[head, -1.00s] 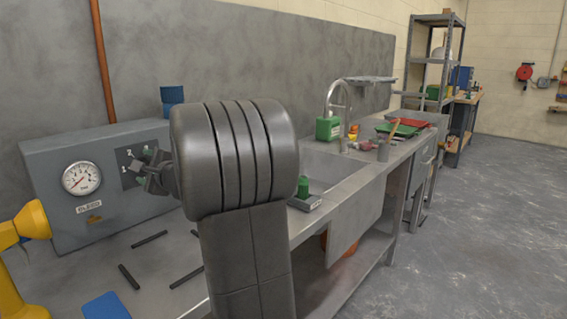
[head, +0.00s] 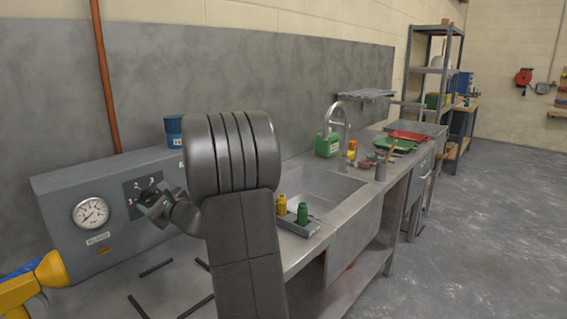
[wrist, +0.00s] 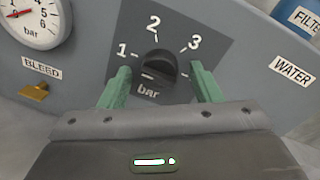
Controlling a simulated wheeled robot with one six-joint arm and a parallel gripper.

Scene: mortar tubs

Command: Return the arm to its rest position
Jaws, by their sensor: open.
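My gripper (wrist: 160,73) is open in the wrist view. Its two green fingers stand apart on either side of a dark knob (wrist: 157,65) on the grey panel, with a gap to each side of it. The knob sits among the marks 1, 2 and 3, above the word "bar". In the head view my gripper (head: 163,208) is small, close to the panel of the grey box (head: 62,195) and partly hidden by my arm. My arm stands large in the middle of that view. I cannot tell how far the fingers reach around the knob.
A round gauge (head: 90,213) is left of the knob, with a brass "BLEED" fitting (wrist: 34,92) below it. A blue filter (head: 174,131) stands behind the box. Yellow (head: 282,204) and green (head: 302,213) bottles stand in a grey holder beside the sink (head: 325,188). A yellow tool (head: 38,283) lies lower left.

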